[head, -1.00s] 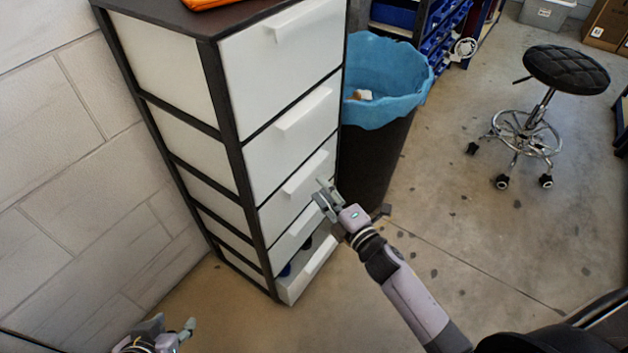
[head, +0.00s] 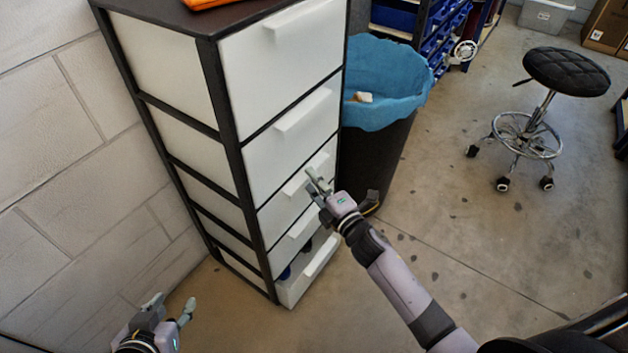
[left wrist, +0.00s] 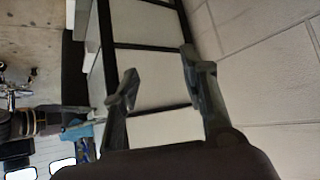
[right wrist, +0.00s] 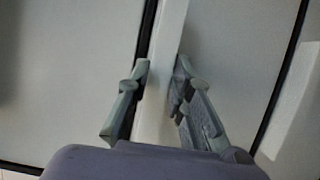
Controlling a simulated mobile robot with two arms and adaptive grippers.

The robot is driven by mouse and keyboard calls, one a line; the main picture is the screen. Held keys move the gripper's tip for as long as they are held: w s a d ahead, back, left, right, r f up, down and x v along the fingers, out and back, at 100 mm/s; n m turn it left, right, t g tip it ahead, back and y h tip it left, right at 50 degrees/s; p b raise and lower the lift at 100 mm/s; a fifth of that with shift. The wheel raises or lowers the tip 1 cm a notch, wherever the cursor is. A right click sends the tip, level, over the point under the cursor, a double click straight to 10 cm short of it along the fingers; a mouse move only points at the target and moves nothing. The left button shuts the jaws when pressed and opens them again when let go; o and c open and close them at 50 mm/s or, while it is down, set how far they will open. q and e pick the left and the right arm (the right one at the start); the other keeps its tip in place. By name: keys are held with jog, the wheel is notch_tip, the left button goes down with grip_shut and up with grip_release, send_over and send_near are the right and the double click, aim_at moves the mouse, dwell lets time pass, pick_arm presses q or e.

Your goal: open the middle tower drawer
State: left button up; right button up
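The drawer tower (head: 222,100) stands left of centre in the head view, a dark frame with white drawers stacked in it. The middle drawer (head: 268,218) is shut, with a white bar handle (head: 293,184) on its front. My right gripper (head: 318,181) is at the right part of this handle. In the right wrist view its fingers (right wrist: 161,72) stand apart on either side of the white handle bar (right wrist: 166,35); whether they touch it is unclear. My left gripper (head: 173,303) is open and empty, low at the left, away from the drawer fronts.
The bottom drawer (head: 312,270) is partly open, with dark and blue items inside. A black bin with a blue liner (head: 385,85) stands close right of the tower. A pale wall (head: 75,190) is at left. A black stool (head: 566,70) stands on open floor at right.

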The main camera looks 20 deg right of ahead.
jog(key=shift+f, duration=0.1)
grip_shut()
jog(key=shift+s+f, duration=0.15)
pick_arm(q)
jog(key=s+a+f+g+y+p, duration=0.1)
jog(key=s+g, duration=0.4)
jog(key=s, duration=0.5)
jog(key=shift+a+f+g+p, duration=0.3)
jog(key=shift+a+f+p, duration=0.3)
jog(key=shift+a+p, duration=0.65)
pick_arm(e)
jog(key=s+d, duration=1.3)
jog(key=s, duration=0.3)
jog(key=shift+s, duration=0.4)
pick_arm(q)
jog(key=shift+d, duration=0.15)
pick_arm(e)
jog(key=shift+f, duration=0.1)
